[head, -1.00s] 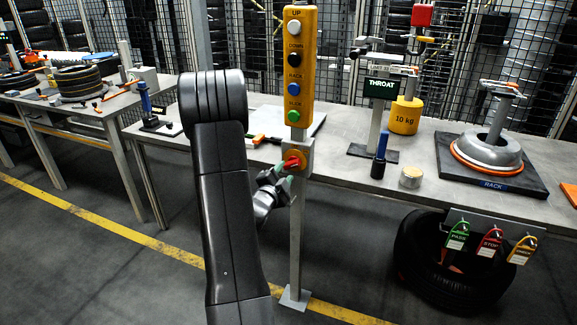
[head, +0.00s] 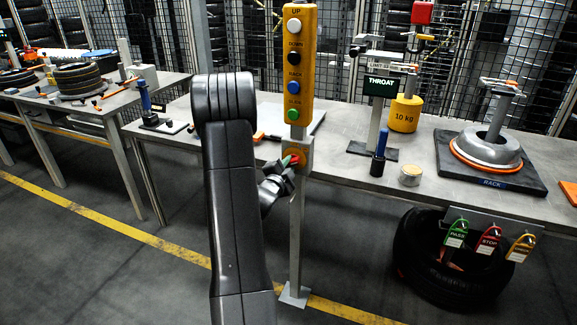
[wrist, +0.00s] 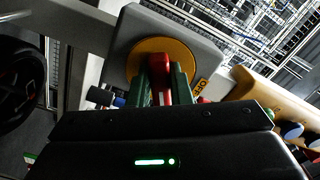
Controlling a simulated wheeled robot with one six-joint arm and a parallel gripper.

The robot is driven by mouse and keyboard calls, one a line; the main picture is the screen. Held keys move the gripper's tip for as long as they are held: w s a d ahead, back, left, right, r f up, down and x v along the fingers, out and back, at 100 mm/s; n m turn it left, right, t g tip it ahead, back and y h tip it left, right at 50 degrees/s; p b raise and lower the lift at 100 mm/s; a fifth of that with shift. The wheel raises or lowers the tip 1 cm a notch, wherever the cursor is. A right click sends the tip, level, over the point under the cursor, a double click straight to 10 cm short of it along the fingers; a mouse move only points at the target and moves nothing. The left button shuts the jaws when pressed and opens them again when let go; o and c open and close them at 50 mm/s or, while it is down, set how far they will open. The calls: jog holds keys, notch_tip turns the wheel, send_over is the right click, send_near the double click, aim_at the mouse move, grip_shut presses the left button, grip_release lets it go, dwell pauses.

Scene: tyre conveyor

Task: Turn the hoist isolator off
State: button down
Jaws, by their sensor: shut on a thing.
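The hoist isolator is a red handle (wrist: 160,72) on a yellow disc (wrist: 178,52), set on a grey box (wrist: 205,38). In the head view the isolator (head: 303,159) sits on the post below the yellow button box. My gripper (wrist: 167,82) is shut on the red handle, with a green-tipped finger on each side of it. In the head view my gripper (head: 287,163) reaches the isolator from the left, and its fingers partly hide the handle.
The button box (head: 299,66) stands just above the isolator. The bench (head: 345,168) runs behind the post. Green, red and yellow tags (head: 489,240) hang at the right, in front of a tyre (head: 435,272). The floor left of my arm is clear.

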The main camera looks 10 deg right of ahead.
jog(key=shift+f+n+b, duration=0.1)
jog(key=shift+n+b, duration=0.2)
jog(key=shift+b, duration=0.05)
jog(key=shift+f+n+b, duration=0.1)
jog(key=shift+n+b, duration=0.65)
jog(key=shift+n, duration=0.15)
jog(key=n+b, duration=0.1)
jog(key=n, duration=0.1)
jog(key=shift+s+d+n, duration=0.1)
jog(key=shift+d+n, duration=0.05)
jog(key=shift+n, duration=0.25)
jog(key=n+b, duration=0.1)
jog(key=n, duration=0.2)
jog(key=shift+s+d+n, duration=0.1)
jog(key=shift+d+n, duration=0.05)
jog(key=shift+n, duration=1.75)
jog(key=c, duration=1.3)
grip_release()
